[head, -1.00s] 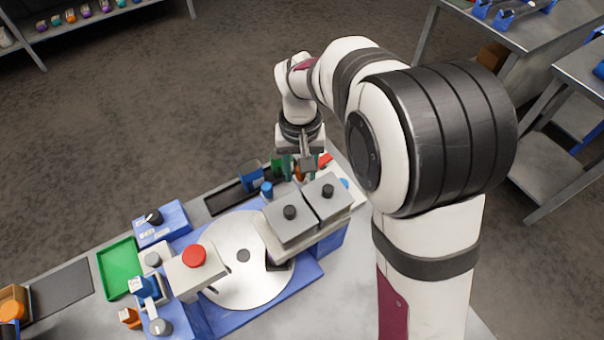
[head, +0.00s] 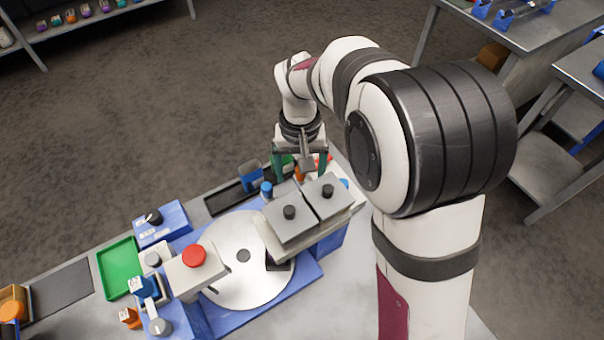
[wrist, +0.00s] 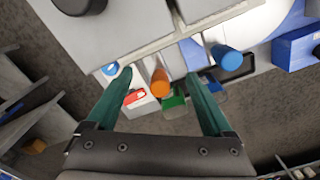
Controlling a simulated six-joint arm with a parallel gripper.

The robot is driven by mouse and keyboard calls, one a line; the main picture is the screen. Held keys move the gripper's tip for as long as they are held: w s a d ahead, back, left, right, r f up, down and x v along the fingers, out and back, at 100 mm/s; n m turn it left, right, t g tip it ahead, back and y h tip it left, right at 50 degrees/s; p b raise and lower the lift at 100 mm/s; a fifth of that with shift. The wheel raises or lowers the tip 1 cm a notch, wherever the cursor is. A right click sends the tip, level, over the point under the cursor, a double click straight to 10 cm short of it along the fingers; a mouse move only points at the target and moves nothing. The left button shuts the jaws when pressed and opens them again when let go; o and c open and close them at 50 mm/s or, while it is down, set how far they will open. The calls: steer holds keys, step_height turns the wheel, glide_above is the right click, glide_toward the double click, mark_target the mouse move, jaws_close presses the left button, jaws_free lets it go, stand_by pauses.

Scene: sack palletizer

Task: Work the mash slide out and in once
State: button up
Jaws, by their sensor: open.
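My gripper (head: 300,168) is open above the far side of the machine, its two green fingers spread apart. In the wrist view, my gripper (wrist: 159,76) has an orange knob (wrist: 160,82) between its fingertips, touching neither. The orange knob (head: 299,173) shows only partly in the head view. A blue knob (wrist: 228,58) stands outside the right finger in the wrist view; the blue knob (head: 266,188) is left of my gripper in the head view. I cannot read which knob belongs to the mash slide. Two grey lidded hoppers (head: 290,227) with black knobs stand just in front.
A round metal turntable (head: 232,265) on a blue base lies left of the hoppers. A red button (head: 194,256), a blue dial box (head: 165,225) and a green tray (head: 118,268) are further left. A green block (wrist: 173,100) and a red-and-white item (wrist: 134,97) lie close to the fingers.

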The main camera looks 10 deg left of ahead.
steer(key=shift+r, duration=0.1)
steer(key=shift+r, duration=3.9)
steer(key=s+d+r+m, duration=0.1)
steer(key=s+d, duration=0.1)
steer(key=d, duration=0.1)
steer(key=s+d+r+m, duration=0.1)
steer(key=s+d, duration=0.1)
steer(key=d, duration=0.1)
steer(key=s+d+r+m, duration=0.1)
steer(key=s+d, duration=0.2)
steer(key=shift+d+y, duration=0.25)
steer(key=shift+y, duration=0.05)
steer(key=s+d+f+m, duration=0.1)
steer(key=s+d+m, duration=0.1)
steer(key=s, duration=0.5)
steer(key=s+d+f+m+y, duration=0.1)
steer(key=s+d+f+m, duration=0.1)
steer(key=s, duration=0.6)
steer(key=d+m, duration=0.1)
steer(key=d, duration=0.1)
steer(key=shift+s+d+f+m, duration=0.15)
steer(key=shift+d+f+m, duration=0.1)
steer(key=shift+d+m, duration=0.1)
